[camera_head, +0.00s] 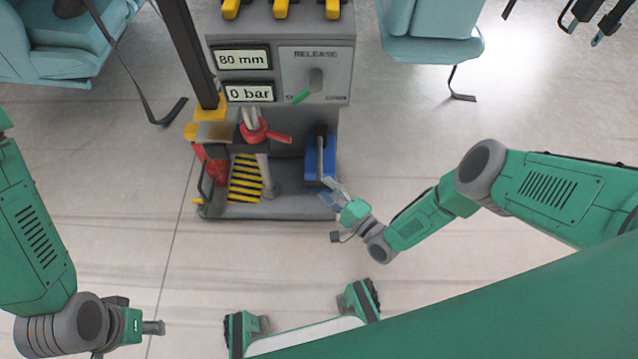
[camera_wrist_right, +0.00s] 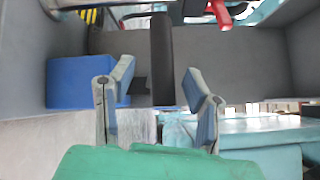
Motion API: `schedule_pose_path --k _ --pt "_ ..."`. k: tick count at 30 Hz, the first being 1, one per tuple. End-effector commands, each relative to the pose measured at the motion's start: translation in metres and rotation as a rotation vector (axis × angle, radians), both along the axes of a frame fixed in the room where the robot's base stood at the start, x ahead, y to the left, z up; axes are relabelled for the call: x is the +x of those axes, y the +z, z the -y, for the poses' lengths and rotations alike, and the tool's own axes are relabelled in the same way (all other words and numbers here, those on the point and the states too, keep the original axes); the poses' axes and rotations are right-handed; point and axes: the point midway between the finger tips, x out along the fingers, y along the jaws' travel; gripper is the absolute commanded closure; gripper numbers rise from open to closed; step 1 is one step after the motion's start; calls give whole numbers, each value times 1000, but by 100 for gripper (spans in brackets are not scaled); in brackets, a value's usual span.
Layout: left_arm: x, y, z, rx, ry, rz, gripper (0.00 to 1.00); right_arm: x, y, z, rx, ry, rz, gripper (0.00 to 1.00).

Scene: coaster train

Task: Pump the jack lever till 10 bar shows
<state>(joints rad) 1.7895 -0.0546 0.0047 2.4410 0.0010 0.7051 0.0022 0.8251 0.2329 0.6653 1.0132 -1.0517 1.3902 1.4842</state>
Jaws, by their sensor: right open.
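The jack (camera_head: 312,163) is a blue block at the lower right of a grey stand, with an upright grey lever (camera_head: 320,152). The bar display (camera_head: 248,93) reads 0 bar. My right gripper (camera_head: 332,190) is open just in front of the jack. In the right wrist view, the dark lever (camera_wrist_right: 162,62) shows between the open fingers (camera_wrist_right: 159,76), with the blue jack block (camera_wrist_right: 74,82) to the left. I cannot tell whether a finger touches the lever. My left gripper (camera_head: 153,327) is low at the left, away from the stand, apparently empty; its jaws are unclear.
Above the bar display, another display (camera_head: 242,59) reads 80 mm. A RELEASE panel (camera_head: 316,75) has a handle with a green tip. A red handle (camera_head: 265,132) and a yellow-black striped plate (camera_head: 245,178) are left of the jack. Teal seats (camera_head: 435,30) stand behind; the floor in front is clear.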

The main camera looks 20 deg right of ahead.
Motion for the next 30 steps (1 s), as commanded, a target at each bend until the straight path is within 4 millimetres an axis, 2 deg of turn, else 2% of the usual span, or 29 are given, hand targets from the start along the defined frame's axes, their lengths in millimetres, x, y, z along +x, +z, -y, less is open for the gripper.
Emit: schedule_pose_path --k 3,7,18,20,21,22,30 --pt "0 -7 0 0 0 0 68 16 -1 -9 0 0 1 56" --pt "0 -10 0 0 0 0 68 27 -1 -14 -2 0 1 56" --pt "0 -10 0 0 0 0 68 31 1 -17 -2 1 -1 56" --pt "0 -10 0 0 0 0 68 31 0 -17 -2 1 -1 78" --pt "0 -10 0 0 0 0 68 31 0 -17 -2 1 -1 92" --pt "0 -10 0 0 0 0 68 31 0 -17 -2 1 -1 100" --pt "0 -7 0 0 0 0 68 29 3 -16 2 0 -9 100"
